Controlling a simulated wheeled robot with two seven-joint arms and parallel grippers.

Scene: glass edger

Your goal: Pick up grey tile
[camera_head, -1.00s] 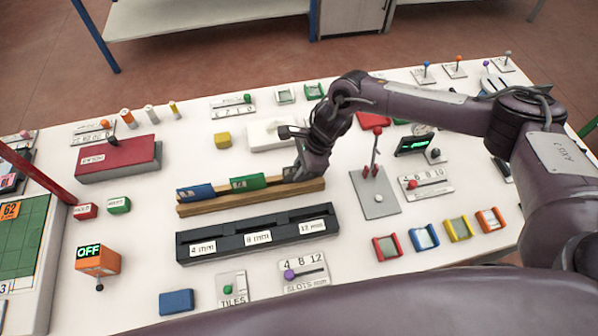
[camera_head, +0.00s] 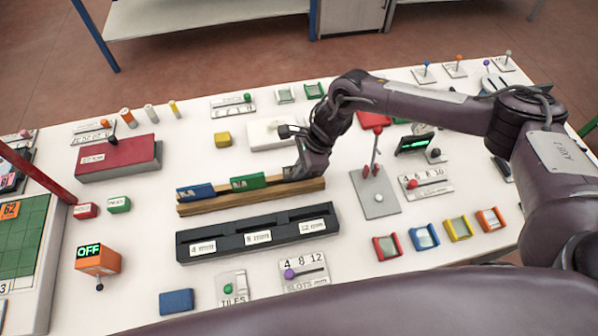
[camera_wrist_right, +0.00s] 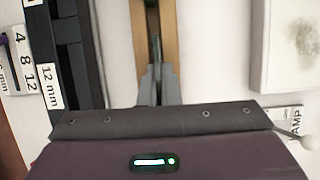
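A thin grey piece (camera_wrist_right: 155,52), which looks like the grey tile seen edge-on, stands in the wooden rack in the right wrist view. My right gripper (camera_wrist_right: 157,75) points down over the rack, its fingers close on either side of this piece. I cannot tell whether they touch it. In the head view my right gripper (camera_head: 298,174) is at the right part of the wooden rack (camera_head: 230,203), and it hides the grey tile. A green tile (camera_head: 248,181) and a blue tile (camera_head: 196,192) stand in the rack to its left. My left gripper is not in view.
A black slotted holder (camera_head: 258,232) labelled 4, 8 and 12 mm lies in front of the rack. A white box (camera_head: 266,135) stands behind it. A grey lever plate (camera_head: 377,200) is to the right. A blue block (camera_head: 176,301) lies front left.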

